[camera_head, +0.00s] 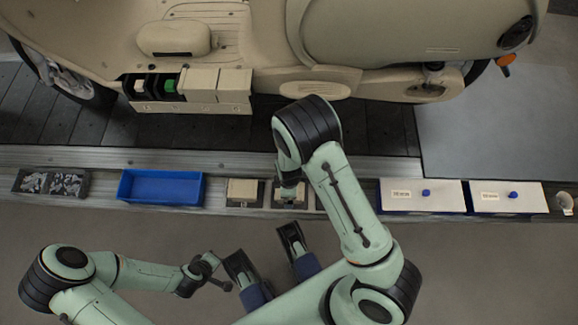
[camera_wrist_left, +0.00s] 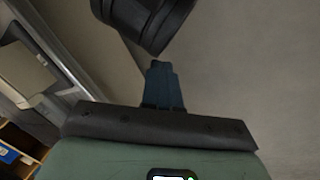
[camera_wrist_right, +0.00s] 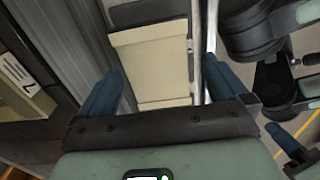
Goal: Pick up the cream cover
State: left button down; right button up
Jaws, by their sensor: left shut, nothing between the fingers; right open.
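One cream cover (camera_head: 243,191) sits in a dark holder on the ledge, just right of the blue bin. Beside it is a second dark holder (camera_head: 290,198), mostly hidden by my right gripper (camera_head: 289,184). In the right wrist view a cream cover (camera_wrist_right: 150,62) lies ahead between the two spread blue fingers (camera_wrist_right: 165,95). My right gripper is open and points down over it; I cannot tell whether the fingers touch it. My left gripper (camera_head: 212,268) is shut and empty, in front of the ledge. Its closed fingers (camera_wrist_left: 162,85) show in the left wrist view.
A cream scooter (camera_head: 400,40) stands on the slat conveyor behind, with an open row of compartments (camera_head: 190,106). The ledge holds a grey bin of parts (camera_head: 50,184), a blue bin (camera_head: 160,187) and two white boxes with blue knobs (camera_head: 422,195).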

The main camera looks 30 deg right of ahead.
notch_tip(320, 180, down, 3)
jog(key=shift+d+r+b, duration=0.1)
jog(key=shift+d+b, duration=0.05)
jog(key=shift+b, duration=0.25)
jog(key=shift+f, duration=0.2)
pick_arm(q)
jog(key=shift+w+a+f+t, duration=0.15)
jog(key=shift+w+a+f, duration=0.1)
jog(key=shift+w+f, duration=0.25)
jog(key=shift+w+a+f+t, duration=0.15)
jog(key=shift+w+a+f, duration=0.1)
jog(key=shift+w, duration=0.3)
pick_arm(e)
jog(key=c, duration=1.1)
